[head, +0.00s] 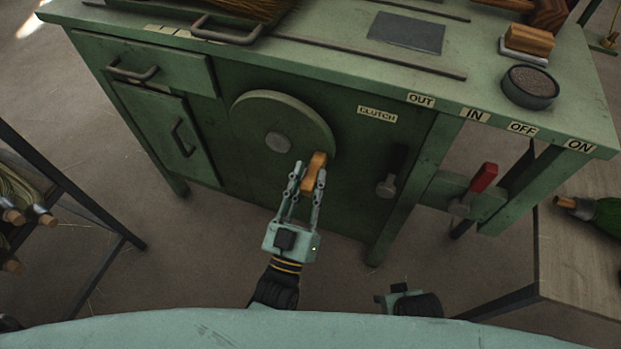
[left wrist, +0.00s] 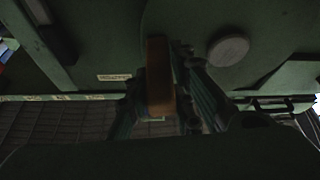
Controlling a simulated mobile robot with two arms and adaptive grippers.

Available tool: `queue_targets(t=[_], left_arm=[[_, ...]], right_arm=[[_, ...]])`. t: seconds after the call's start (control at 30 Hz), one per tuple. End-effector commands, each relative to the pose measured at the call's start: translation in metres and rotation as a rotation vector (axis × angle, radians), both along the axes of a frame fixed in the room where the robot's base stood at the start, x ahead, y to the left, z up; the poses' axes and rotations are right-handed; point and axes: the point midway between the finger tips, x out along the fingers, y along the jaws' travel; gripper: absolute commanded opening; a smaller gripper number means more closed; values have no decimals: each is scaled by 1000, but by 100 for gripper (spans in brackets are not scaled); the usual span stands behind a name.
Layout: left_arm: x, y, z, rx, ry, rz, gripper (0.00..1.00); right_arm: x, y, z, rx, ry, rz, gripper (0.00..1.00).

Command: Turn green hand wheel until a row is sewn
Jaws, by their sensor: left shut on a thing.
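The green hand wheel (head: 262,112) is a round disc on the front of the green cabinet, with a pale hub (head: 278,143) at its middle. Its orange-brown wooden handle (head: 316,168) sits near the rim at the lower right. My left gripper (head: 306,184) is shut on this handle, with a finger on either side. In the left wrist view the handle (left wrist: 158,75) stands between the fingers, and the hub (left wrist: 228,50) is to its right. My right gripper (head: 392,296) shows only in part at the bottom of the head view, away from the wheel; its fingers cannot be made out.
Right of the wheel are a dark clutch lever (head: 386,184) under a CLUTCH label (head: 377,114) and a red-handled lever (head: 483,178). A dark round cup (head: 530,87) stands on the bench top. A rack (head: 75,205) stands at left, a wooden table (head: 580,255) at right.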

Motion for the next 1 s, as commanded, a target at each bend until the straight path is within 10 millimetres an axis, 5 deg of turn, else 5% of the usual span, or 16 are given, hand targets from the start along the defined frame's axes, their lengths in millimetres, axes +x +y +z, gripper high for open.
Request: queue_targets(t=[0.23,0.6,1.0], left_arm=[[-1,0,-4,1,8,-2,41],[-4,1,-4,2,5,-1,41],[-72,18,-33,4,10,-2,41]], right_arm=[[0,0,0,0,-1,0,31],[-1,0,0,1,3,-1,31],[0,0,0,0,1,0,31]])
